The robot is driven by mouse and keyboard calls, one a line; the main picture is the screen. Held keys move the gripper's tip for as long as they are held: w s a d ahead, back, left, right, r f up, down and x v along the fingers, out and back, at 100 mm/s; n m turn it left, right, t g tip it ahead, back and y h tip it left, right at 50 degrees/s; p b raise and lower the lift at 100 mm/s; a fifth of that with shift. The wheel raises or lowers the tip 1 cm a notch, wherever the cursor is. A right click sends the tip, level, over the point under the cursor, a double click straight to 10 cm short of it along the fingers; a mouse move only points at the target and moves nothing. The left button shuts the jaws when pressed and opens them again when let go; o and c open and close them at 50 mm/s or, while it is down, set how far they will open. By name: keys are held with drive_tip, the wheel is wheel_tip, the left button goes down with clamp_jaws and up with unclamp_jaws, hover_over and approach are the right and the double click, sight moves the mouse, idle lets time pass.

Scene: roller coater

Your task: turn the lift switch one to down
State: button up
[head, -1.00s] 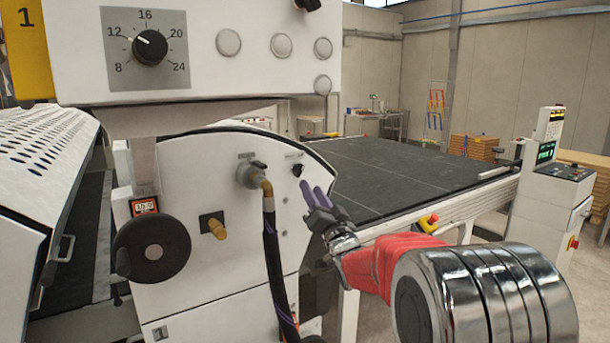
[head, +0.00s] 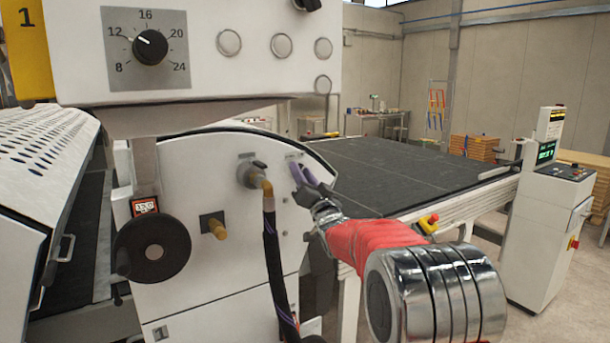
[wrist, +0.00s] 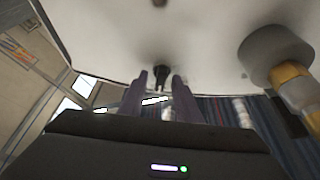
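The lift switch, a small black knob (wrist: 161,73), sticks out of the white machine panel in the wrist view. In the head view my gripper (head: 305,174) covers it at the panel's upper right. My gripper's two purple fingers also show in the wrist view (wrist: 160,92), spread apart with a gap between them. The knob appears in that gap, near the fingertips. The fingers look open, one on each side of the knob; I cannot tell whether they touch it. The knob's pointing direction is not clear.
A grey fitting (head: 250,175) with a brass elbow and dark hose hangs left of my gripper. A black handwheel (head: 152,250) is further left. The control box with a dial (head: 150,48) overhangs above. A dark conveyor bed (head: 400,175) lies to the right.

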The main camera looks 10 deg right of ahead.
drive_tip(key=shift+c, duration=0.3)
clamp_jaws()
drive_tip(key=shift+d, duration=0.15)
